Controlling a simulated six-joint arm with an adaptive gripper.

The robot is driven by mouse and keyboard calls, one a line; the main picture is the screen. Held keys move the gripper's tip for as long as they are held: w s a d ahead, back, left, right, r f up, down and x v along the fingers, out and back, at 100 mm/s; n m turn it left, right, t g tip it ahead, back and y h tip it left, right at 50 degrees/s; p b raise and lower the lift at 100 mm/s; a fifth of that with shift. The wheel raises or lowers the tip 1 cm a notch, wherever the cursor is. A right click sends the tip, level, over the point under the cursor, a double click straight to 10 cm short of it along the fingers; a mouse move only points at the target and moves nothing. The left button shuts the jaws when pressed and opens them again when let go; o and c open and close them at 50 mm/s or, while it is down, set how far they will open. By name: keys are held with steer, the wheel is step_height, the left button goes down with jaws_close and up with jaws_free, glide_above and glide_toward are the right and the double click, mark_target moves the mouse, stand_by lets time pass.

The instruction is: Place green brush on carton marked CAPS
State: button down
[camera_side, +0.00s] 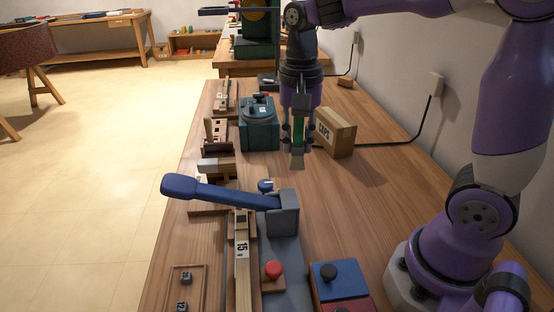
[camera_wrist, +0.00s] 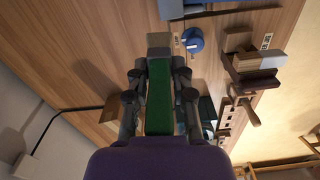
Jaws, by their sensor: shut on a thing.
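My gripper (camera_side: 298,135) is shut on the green brush (camera_side: 299,132) and points down above the wooden bench. In the wrist view the brush (camera_wrist: 160,105) shows as a green block between the two fingers, with a grey-beige end (camera_wrist: 160,45) sticking out past the fingertips. The brush looks clear of the bench. The brown carton marked CAPS (camera_side: 336,133) stands on the bench just right of my gripper in the side view. In the wrist view a brown box edge, likely the carton (camera_wrist: 112,107), shows left of the fingers, mostly hidden.
A teal box-shaped device (camera_side: 259,130) stands left of my gripper. A blue-handled lever press (camera_side: 225,192) and a wooden key strip (camera_side: 242,265) are nearer. A red knob (camera_side: 273,268) and a blue panel (camera_side: 338,276) lie in front. Bare bench (camera_side: 375,190) lies right of centre.

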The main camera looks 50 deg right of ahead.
steer(key=w+d+r+m, duration=0.3)
steer(key=d+r+m, duration=0.1)
steer(key=d+m, duration=0.35)
steer(key=w+d+r+m, duration=0.3)
steer(key=d+r+m, duration=0.1)
steer(key=d+m, duration=0.4)
steer(key=m, duration=0.1)
glide_toward(339, 121)
steer(key=shift+f, duration=1.95)
steer(key=shift+f, duration=0.15)
steer(key=c, duration=0.7)
jaws_free()
